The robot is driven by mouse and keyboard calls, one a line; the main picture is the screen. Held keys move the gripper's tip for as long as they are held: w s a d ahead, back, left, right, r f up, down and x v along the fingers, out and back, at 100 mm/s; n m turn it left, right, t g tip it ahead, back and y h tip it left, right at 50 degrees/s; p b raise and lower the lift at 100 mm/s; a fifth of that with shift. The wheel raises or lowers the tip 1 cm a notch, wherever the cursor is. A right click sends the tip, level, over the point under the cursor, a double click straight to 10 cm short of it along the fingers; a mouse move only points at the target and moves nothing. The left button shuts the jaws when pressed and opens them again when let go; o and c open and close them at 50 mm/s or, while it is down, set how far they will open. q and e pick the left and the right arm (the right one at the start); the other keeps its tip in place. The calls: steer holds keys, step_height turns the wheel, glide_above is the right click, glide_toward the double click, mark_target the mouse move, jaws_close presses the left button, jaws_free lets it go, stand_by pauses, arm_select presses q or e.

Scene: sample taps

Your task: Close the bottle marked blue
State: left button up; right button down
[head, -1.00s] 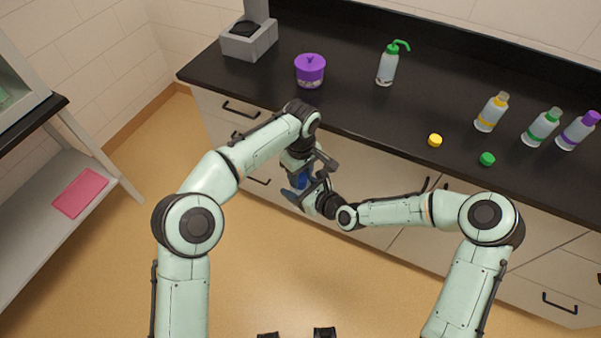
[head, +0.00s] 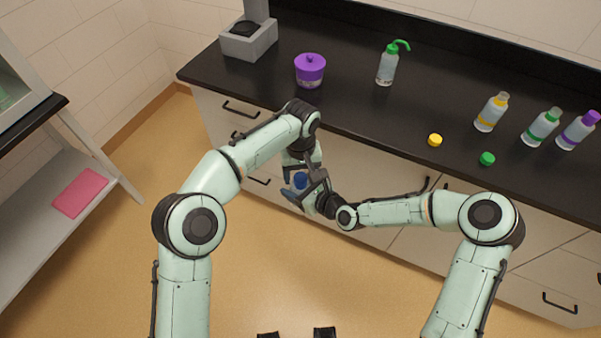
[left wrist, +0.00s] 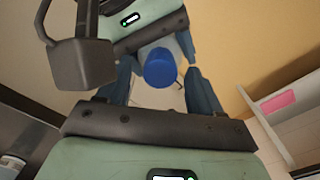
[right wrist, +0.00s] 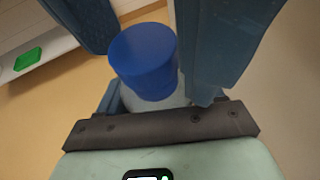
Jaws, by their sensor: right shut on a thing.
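The blue cap (head: 300,180) sits at the top of a pale bottle (right wrist: 140,101), which is mostly hidden. The cap fills much of the right wrist view (right wrist: 143,60) and shows round from above in the left wrist view (left wrist: 160,68). My right gripper (head: 296,195) is shut on the bottle below the cap and holds it in the air in front of the counter. My left gripper (head: 305,172) is above it, with its open fingers on both sides of the cap and gaps between. I cannot tell how tightly the cap sits.
On the black counter (head: 350,106) stand a purple pot (head: 310,71), a green-topped wash bottle (head: 388,65), and yellow (head: 491,113), green (head: 541,128) and purple (head: 577,132) marked bottles. A loose yellow cap (head: 435,140) and green cap (head: 487,159) lie near its front edge.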

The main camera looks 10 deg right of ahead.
arm_select(q)
steer(key=shift+r, duration=2.3)
steer(key=shift+c, duration=0.3)
steer(key=r+n, duration=0.1)
steer(key=n, duration=0.2)
steer(key=shift+r, duration=0.4)
steer(key=n, duration=0.1)
steer(key=r+n, duration=0.1)
steer(key=n, duration=0.1)
steer(key=shift+r, duration=0.3)
steer(key=shift+f, duration=0.1)
steer(key=shift+f, duration=3.9)
